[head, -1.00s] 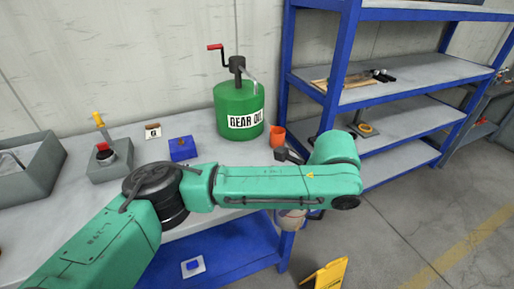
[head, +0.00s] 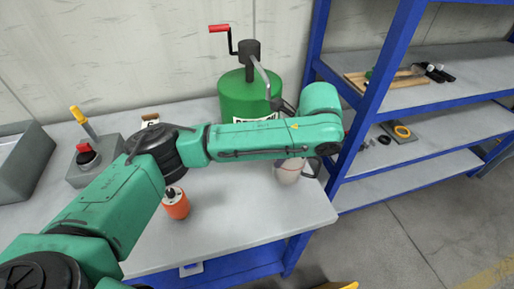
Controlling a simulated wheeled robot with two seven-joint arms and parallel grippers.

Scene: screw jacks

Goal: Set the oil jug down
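The oil jug (head: 288,171) is a pale, whitish vessel with a reddish line and a dark handle (head: 314,167) on its right. It shows just below my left forearm, over the right end of the workbench. The forearm hides its upper part, and I cannot tell whether its base touches the bench. My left arm reaches across the picture. Only a dark part of what looks like my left gripper (head: 281,104) shows above the forearm; its fingers are hidden, so its grip cannot be seen. My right gripper is out of view.
A green gear oil drum (head: 240,98) with a red-handled crank stands behind the forearm. An orange jack-like piece (head: 176,204) stands on the workbench (head: 240,225). A control box (head: 90,166) and grey bin (head: 22,165) are at left. Blue shelving (head: 374,110) rises at right.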

